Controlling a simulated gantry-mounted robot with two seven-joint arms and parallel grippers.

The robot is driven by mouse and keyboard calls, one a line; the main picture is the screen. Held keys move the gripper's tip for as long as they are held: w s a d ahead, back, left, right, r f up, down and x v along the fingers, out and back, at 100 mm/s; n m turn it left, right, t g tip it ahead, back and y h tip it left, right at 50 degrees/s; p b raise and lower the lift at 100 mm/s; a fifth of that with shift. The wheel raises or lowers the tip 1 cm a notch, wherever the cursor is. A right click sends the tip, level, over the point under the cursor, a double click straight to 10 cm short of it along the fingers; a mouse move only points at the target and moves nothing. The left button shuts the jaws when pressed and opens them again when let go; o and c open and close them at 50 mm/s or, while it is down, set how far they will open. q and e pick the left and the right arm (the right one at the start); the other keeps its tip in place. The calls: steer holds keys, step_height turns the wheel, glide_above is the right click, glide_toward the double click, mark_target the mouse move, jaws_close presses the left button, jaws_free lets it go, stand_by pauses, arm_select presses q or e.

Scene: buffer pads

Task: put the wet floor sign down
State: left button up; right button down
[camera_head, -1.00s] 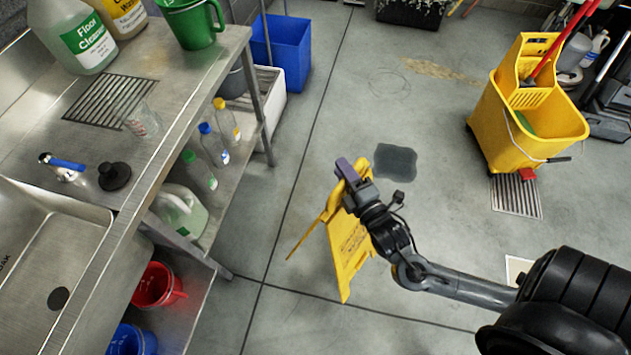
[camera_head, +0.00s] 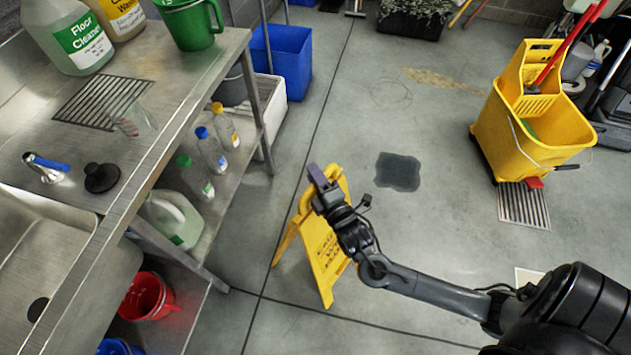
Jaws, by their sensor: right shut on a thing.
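The yellow wet floor sign (camera_head: 322,262) is unfolded in an A-shape near the middle of the head view, with dark lettering on its near panel. My right gripper (camera_head: 318,180) is shut on the top of the sign, its arm coming in from the lower right. The sign's lower edges are close to the concrete floor; I cannot tell whether they touch it. The gripper and wrist cover part of the sign's upper end. My left gripper is not in this view.
A dark wet patch (camera_head: 398,171) lies on the floor right of the sign. A yellow mop bucket (camera_head: 530,130) stands by a floor drain (camera_head: 523,205). A steel sink bench (camera_head: 150,165) with bottles and a red bucket (camera_head: 147,297) fills the left. Floor around the sign is clear.

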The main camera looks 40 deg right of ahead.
steer(key=shift+f+b, duration=0.3)
steer(key=shift+f, duration=0.4)
steer(key=shift+f, duration=0.2)
steer(key=c, duration=0.9)
jaws_free()
steer(key=shift+f, duration=0.2)
steer(key=shift+o, duration=0.2)
